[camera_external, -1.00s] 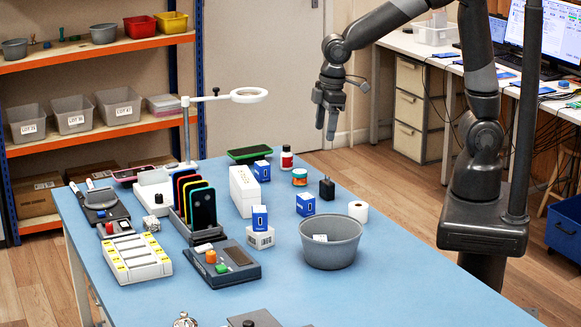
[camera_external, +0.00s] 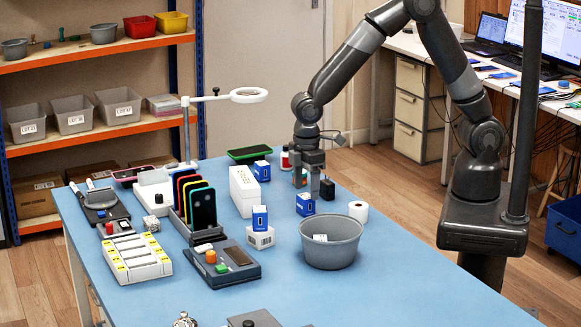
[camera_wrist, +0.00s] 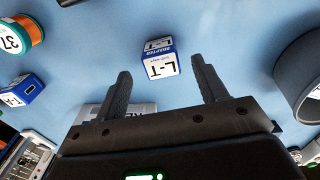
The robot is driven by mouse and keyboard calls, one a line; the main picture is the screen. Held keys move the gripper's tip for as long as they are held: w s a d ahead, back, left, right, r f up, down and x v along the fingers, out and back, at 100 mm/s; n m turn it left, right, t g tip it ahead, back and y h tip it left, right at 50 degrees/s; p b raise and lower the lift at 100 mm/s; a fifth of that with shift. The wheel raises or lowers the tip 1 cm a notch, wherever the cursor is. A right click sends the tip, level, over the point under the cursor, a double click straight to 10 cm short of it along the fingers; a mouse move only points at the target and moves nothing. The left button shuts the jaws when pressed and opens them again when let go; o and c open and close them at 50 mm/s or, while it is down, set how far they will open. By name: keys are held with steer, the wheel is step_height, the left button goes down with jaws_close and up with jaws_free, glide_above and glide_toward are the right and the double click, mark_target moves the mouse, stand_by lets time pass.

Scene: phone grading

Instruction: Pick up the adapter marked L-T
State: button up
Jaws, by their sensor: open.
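The adapter box marked L-T (camera_wrist: 161,66) is a small white and blue box. In the wrist view it lies ahead of and between my open fingers, apart from both. It appears to be the blue and white box (camera_external: 305,205) on the blue table in the external view. My gripper (camera_external: 313,182) is above the table, just behind and over that box, pointing down. In the wrist view my gripper (camera_wrist: 163,82) has its two dark fingers spread with nothing between the tips.
A grey bowl (camera_external: 331,254) stands close in front; it shows at the right of the wrist view (camera_wrist: 303,78). An orange-banded jar (camera_wrist: 22,36) and another blue box (camera_wrist: 20,91) are at the left. A white roll (camera_external: 358,211) stands right. Front right table is clear.

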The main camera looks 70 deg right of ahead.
mark_target(306, 196)
step_height(306, 196, down, 5)
steer(key=shift+a+r, duration=0.1)
steer(key=shift+a, duration=0.05)
steer(key=c, duration=1.1)
